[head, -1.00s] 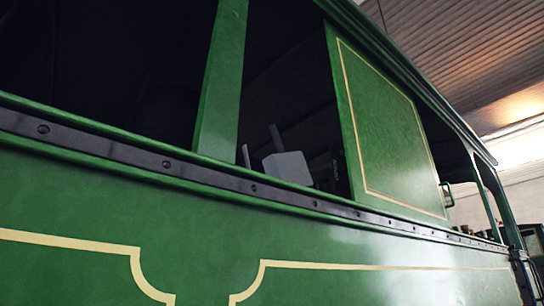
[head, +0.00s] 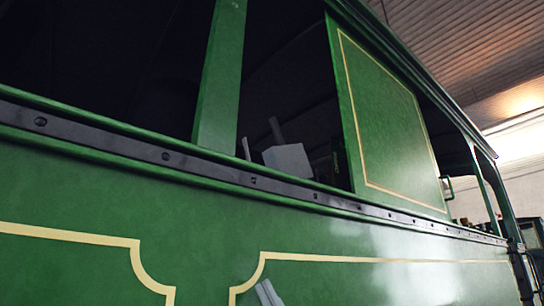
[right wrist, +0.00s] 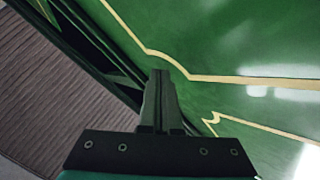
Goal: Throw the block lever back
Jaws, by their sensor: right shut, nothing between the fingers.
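Through the tram's window opening I see a grey block (head: 287,158) with a dark bar (head: 276,130) rising behind it. A thin pale rod (head: 246,148) stands to its left. I cannot tell which of these is the block lever; their lower parts are hidden behind the green side panel. My right gripper (head: 265,288) shows only its fingertips at the bottom edge of the head view, below the window, outside the tram. In the right wrist view my right gripper (right wrist: 161,75) is shut and empty, in front of the green panel. My left gripper is not in view.
The green side panel (head: 90,195) with cream lining and a dark riveted strip (head: 165,157) stands between my gripper and the cab inside. A green post (head: 219,80) and a lined upper panel (head: 393,125) border the window opening. The cab interior is dark.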

